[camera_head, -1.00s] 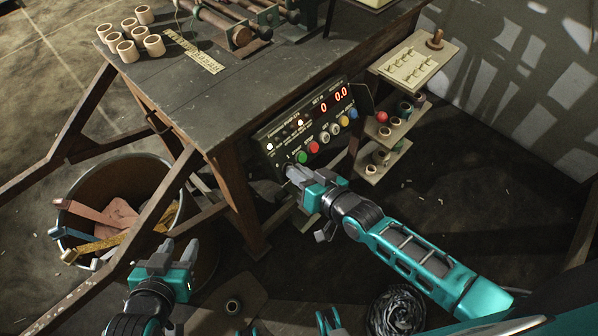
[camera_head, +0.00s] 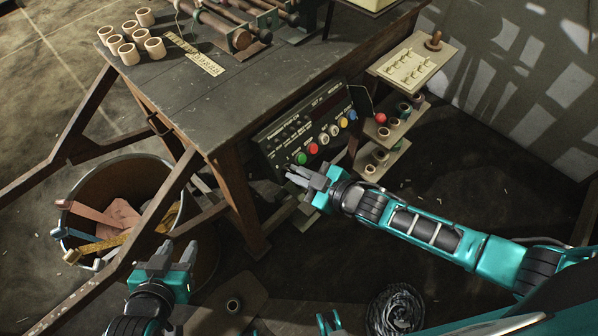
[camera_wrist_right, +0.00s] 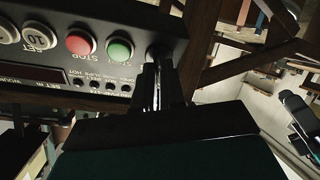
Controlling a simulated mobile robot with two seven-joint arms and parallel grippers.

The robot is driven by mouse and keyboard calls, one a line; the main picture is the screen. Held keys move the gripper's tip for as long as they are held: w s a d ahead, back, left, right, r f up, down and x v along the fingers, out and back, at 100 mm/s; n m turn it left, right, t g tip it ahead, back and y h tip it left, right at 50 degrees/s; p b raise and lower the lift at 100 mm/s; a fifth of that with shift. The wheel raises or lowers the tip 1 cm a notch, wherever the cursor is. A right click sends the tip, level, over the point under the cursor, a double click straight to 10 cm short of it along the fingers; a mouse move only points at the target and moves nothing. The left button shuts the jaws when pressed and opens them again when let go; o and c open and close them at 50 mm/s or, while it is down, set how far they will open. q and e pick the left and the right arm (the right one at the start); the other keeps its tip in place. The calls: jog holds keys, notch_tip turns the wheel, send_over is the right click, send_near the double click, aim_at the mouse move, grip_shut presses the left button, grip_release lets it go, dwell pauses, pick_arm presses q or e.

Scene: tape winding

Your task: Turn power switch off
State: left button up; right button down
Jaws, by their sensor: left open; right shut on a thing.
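The control panel (camera_head: 282,130) hangs at the front right of the workbench. Its display (camera_head: 331,103) is dark. A green button (camera_head: 302,158) and a red button (camera_head: 313,148) show on it; the right wrist view shows the green one (camera_wrist_right: 119,50) and red STOP one (camera_wrist_right: 80,42). The power switch (camera_wrist_right: 158,52) is at the panel's end beside the green button, largely hidden by my fingers. My right gripper (camera_head: 292,174) is shut on it; its fingers show in the right wrist view (camera_wrist_right: 159,72). My left gripper (camera_head: 177,248) is open and empty, low at left.
The workbench (camera_head: 245,95) holds several tan rolls (camera_head: 128,52), a ruler (camera_head: 194,54) and a winding machine (camera_head: 240,35). A bin (camera_head: 180,185) with tools stands left. Tiered shelves (camera_head: 388,80) are right of the panel. A black coil (camera_head: 397,308) lies on the floor.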

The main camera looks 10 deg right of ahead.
jog(key=shift+n, duration=0.9)
jog(key=shift+g, duration=0.3)
jog(key=c, duration=1.2)
grip_release()
jog(key=p+v, duration=0.2)
jog(key=v, duration=1.1)
jog(key=shift+w, duration=0.1)
jog(key=shift+f, duration=0.1)
